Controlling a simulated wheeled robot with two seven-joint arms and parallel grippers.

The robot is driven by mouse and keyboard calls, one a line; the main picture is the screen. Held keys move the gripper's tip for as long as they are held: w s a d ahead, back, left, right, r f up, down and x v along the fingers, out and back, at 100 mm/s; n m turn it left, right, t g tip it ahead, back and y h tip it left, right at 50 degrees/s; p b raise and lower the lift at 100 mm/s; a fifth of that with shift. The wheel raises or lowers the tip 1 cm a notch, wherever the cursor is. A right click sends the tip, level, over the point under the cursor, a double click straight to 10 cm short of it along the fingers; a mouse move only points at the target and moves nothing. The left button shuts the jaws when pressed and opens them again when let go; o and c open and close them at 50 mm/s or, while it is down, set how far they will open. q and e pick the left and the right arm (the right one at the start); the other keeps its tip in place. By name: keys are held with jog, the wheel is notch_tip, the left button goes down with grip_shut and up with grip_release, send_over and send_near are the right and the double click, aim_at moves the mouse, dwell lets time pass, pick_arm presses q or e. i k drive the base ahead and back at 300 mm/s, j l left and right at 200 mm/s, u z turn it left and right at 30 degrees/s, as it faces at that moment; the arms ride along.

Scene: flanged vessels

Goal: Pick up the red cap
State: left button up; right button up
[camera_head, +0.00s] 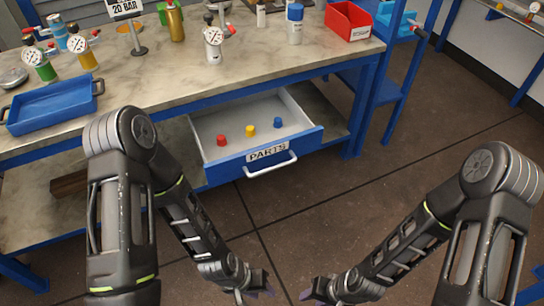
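The red cap (221,140) lies in the open white-lined drawer (240,112) marked PARTS, at the left of the caps. A yellow cap (250,130) and a blue cap (278,122) lie to its right in the same drawer. My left gripper (256,290) is low in the picture, below and in front of the drawer, apart from the caps. My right gripper (311,292) is low in the picture to the right of it, also away from the drawer. Both grippers are small and partly cut off by the bottom edge, and nothing is seen in either.
The workbench (150,85) above the drawer carries a blue tray (52,104), flanged vessels with gauges (213,42), and a red bin (348,22). The drawer handle (271,164) sticks out in front. A blue shelf frame (385,90) stands at the right. The floor (340,215) before the drawer is clear.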

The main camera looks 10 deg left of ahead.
aim_at(221, 141)
jog(key=i+l, duration=0.75)
jog(key=u, duration=2.3)
